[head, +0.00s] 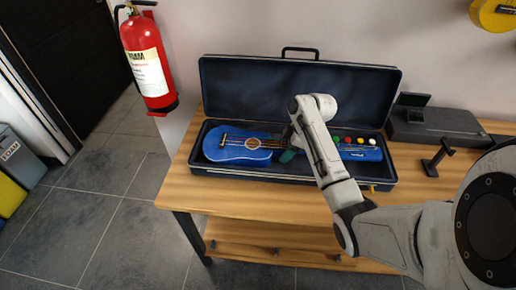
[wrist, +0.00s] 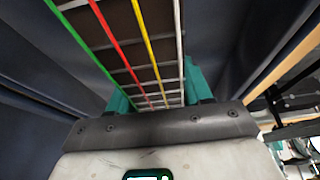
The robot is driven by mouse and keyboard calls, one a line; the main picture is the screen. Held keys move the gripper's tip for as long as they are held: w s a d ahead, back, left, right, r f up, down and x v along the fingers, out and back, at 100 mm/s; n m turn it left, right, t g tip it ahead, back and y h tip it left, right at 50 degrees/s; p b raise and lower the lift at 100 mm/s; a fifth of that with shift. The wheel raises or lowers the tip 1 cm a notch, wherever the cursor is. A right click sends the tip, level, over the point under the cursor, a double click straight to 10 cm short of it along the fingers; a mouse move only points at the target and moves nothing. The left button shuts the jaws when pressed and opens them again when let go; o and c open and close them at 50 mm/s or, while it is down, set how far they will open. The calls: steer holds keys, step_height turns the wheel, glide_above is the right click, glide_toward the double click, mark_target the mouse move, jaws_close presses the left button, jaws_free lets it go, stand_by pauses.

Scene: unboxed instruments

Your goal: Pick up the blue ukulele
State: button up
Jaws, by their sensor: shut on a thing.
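The blue ukulele (head: 235,146) lies in an open dark case (head: 285,177) on the wooden table in the head view. Its body is at the left of the case and its blue head with coloured pegs (head: 360,150) is at the right. My gripper (head: 289,154) is at the neck, inside the case, partly hidden by my arm. In the wrist view the fretted neck (wrist: 128,45) with green, red, yellow and white strings runs between the teal fingers of my gripper (wrist: 158,92). The gripper is shut on the neck. Whether the ukulele is off the case floor I cannot tell.
The case lid (head: 240,90) stands open behind. A smaller dark case (head: 440,125) and a black stand (head: 437,158) are on the table (head: 190,194) to the right. A red fire extinguisher (head: 146,60) hangs at the left. A yellow instrument (head: 494,14) hangs at upper right.

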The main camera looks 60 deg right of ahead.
steer(key=c, duration=0.3)
steer(key=shift+c, duration=0.2)
